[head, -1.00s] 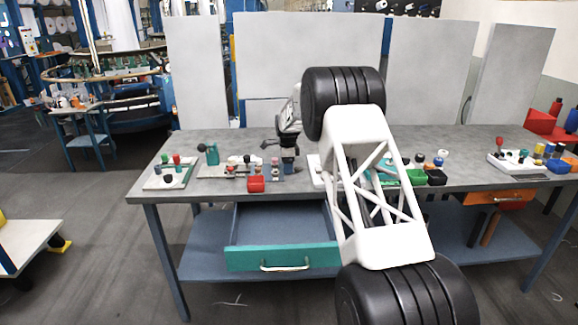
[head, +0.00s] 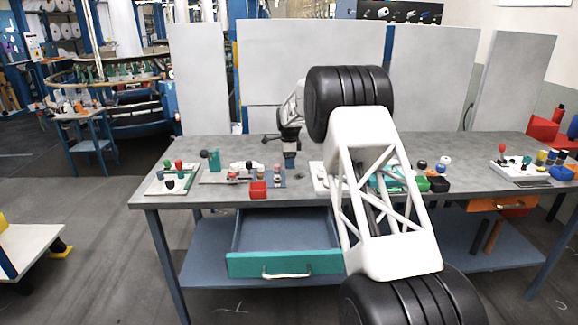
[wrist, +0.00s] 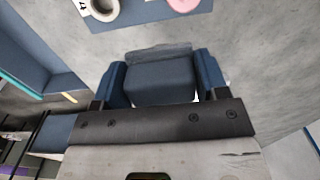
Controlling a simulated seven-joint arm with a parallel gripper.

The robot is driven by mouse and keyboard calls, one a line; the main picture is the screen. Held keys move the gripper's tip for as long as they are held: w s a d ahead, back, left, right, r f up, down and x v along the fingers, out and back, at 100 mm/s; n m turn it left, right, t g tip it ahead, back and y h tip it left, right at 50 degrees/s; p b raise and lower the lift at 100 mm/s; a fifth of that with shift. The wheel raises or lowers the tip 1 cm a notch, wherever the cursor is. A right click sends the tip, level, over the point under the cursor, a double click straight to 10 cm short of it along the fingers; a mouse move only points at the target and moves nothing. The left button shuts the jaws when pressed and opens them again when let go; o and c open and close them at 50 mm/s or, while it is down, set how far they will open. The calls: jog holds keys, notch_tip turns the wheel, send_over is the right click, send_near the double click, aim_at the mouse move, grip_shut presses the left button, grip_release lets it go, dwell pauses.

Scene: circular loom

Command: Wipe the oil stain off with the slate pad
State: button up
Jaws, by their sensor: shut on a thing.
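The grey table (head: 225,150) has a parts board (head: 215,178) and a red box (head: 258,189) near its front edge. An open drawer (head: 285,264) sticks out below. Grey panels (head: 310,70) stand behind. The table's back left is clear.

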jog(key=shift+r, duration=0.35)
jog(key=shift+r, duration=0.1)
jog(key=shift+r, duration=1.4)
